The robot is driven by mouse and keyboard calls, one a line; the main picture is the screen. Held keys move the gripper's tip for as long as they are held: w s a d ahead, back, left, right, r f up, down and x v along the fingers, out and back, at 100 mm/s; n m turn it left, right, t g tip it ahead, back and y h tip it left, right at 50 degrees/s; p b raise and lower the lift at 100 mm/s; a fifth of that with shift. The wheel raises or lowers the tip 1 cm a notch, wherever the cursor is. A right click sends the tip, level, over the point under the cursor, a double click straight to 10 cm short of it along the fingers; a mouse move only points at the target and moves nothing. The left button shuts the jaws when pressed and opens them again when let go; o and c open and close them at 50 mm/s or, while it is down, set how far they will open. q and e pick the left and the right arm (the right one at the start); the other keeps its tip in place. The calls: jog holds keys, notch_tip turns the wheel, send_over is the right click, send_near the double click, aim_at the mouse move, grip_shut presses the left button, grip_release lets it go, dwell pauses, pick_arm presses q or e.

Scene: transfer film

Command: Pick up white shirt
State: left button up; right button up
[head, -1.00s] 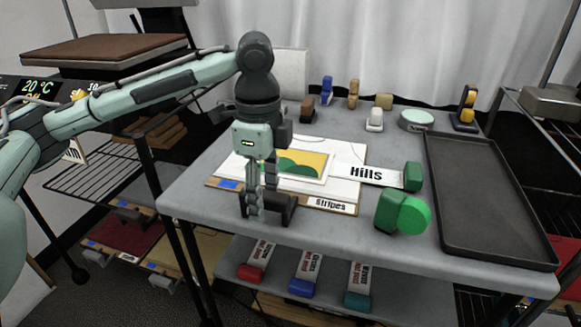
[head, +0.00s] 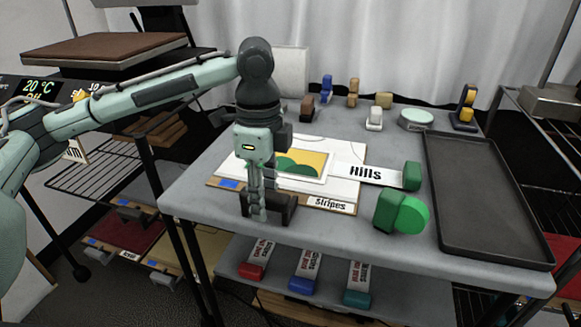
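A white shirt (head: 347,196) appears to lie flat on a brown board (head: 215,184) on the grey table. A transfer film (head: 313,157) with green hills and yellow lies over its middle; a white strip reading "Hills" runs right from it to a green block. A "Stripes" label (head: 328,205) sits at the board's front edge. My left gripper (head: 256,214) points down at the front-left part of the shirt, its fingertips low near the cloth. The fingers partly overlap, so their opening and any contact with cloth are unclear. My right gripper is out of view.
A dark tray (head: 483,205) fills the table's right side. A green round-faced tool (head: 400,211) stands between board and tray. Several small stamps and a round green-topped tin (head: 416,119) stand along the back. Labelled tools, one red-ended (head: 252,270), lie on the shelf below.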

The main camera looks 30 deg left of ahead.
pick_arm(q)
grip_shut()
dwell(0.4)
